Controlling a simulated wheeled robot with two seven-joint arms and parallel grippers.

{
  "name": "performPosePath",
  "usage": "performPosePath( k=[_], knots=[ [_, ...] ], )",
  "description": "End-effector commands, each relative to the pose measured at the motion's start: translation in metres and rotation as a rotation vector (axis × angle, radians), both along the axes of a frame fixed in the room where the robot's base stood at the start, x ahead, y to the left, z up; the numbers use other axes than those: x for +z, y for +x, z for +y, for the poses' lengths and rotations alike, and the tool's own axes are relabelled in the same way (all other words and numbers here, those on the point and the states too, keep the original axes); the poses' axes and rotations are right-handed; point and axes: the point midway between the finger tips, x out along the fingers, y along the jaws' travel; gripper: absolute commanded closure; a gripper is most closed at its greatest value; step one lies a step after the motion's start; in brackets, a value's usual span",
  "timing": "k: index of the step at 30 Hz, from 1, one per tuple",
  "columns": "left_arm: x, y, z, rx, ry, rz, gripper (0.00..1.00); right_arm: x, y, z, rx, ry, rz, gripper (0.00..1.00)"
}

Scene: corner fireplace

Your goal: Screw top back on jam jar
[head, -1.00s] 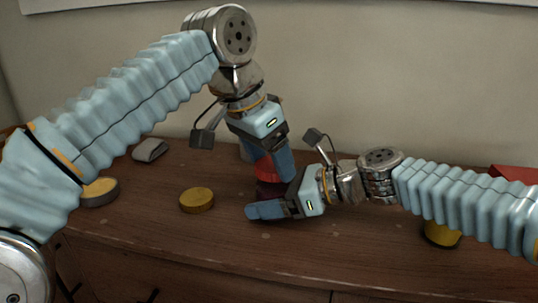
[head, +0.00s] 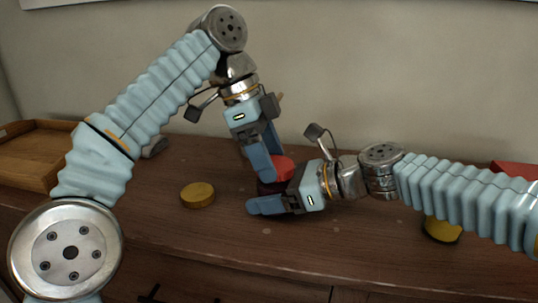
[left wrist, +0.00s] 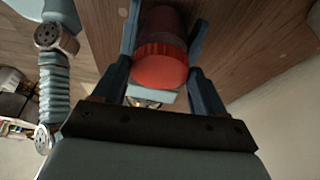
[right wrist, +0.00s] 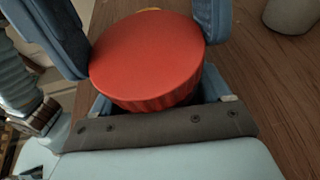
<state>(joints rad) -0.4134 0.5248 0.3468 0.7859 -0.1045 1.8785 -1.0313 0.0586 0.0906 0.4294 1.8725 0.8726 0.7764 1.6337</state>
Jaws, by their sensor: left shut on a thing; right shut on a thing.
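The jam jar (head: 266,188) stands on the wooden top as a dark red body, mostly hidden by my grippers in the head view. Its red lid (head: 284,168) is at the jar's top; the lid (left wrist: 160,70) lines up with the jar (left wrist: 163,24) in the left wrist view. I cannot tell how tightly it sits. My left gripper (head: 268,166) comes down from above and is shut on the lid. My right gripper (head: 272,197) comes in low from the right, shut on the jar's body. The lid (right wrist: 148,62) fills the middle of the right wrist view.
A round yellow-topped tin (head: 198,195) lies left of the jar. A yellow and black item (head: 441,230) is under my right arm. A wooden tray (head: 30,165) is at the far left, a red item (head: 515,172) at the right. The wall is close behind; the front edge is clear.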

Motion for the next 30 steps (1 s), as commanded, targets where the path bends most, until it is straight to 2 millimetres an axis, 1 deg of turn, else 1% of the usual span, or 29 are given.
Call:
performPosePath(
  k=[2, 8, 9, 14, 20, 21, 25, 26, 27, 30],
  knots=[
    [-0.0001, 0.0001, -0.0001, -0.025, -0.002, 0.001, 0.56, 0.0002, -0.0007, 0.0006, 0.003, 0.0, -0.001, 1.0],
    [0.0, -0.0001, 0.0, -0.024, -0.001, 0.0, 0.56, 0.0001, -0.0006, 0.0007, 0.003, 0.0, -0.001, 1.0],
    [0.0, -0.0001, 0.0, -0.023, -0.001, -0.001, 0.27, 0.0001, -0.0006, 0.0007, 0.003, 0.0, -0.001, 1.0],
    [0.0001, -0.0001, 0.0001, -0.022, -0.001, 0.0, 0.03, 0.0002, -0.0006, 0.0006, 0.002, 0.0, 0.0, 1.0],
    [0.0001, -0.0001, 0.0001, -0.021, -0.001, -0.001, 0.03, 0.0001, -0.0005, 0.0005, 0.001, 0.0, -0.001, 1.0],
    [0.0001, -0.0001, 0.0001, -0.021, -0.001, -0.001, 0.0, 0.0001, -0.0005, 0.0005, 0.001, 0.0, -0.001, 1.0],
    [0.0001, -0.0001, 0.0001, -0.021, -0.001, -0.001, 0.0, 0.0001, -0.0004, 0.0004, 0.001, 0.0, 0.0, 1.0],
    [0.0, -0.0001, 0.0001, -0.021, -0.001, -0.001, 0.0, 0.0001, -0.0004, 0.0004, 0.001, 0.0, 0.0, 0.2],
    [0.0, -0.0001, 0.0001, -0.021, -0.001, -0.001, 0.0, 0.0001, -0.0004, 0.0004, 0.001, 0.0, 0.0, 0.14],
    [0.0, 0.0, 0.0002, -0.021, -0.001, -0.001, 0.0, 0.0002, -0.0003, 0.0004, 0.001, 0.0, 0.0, 0.0]
  ],
)
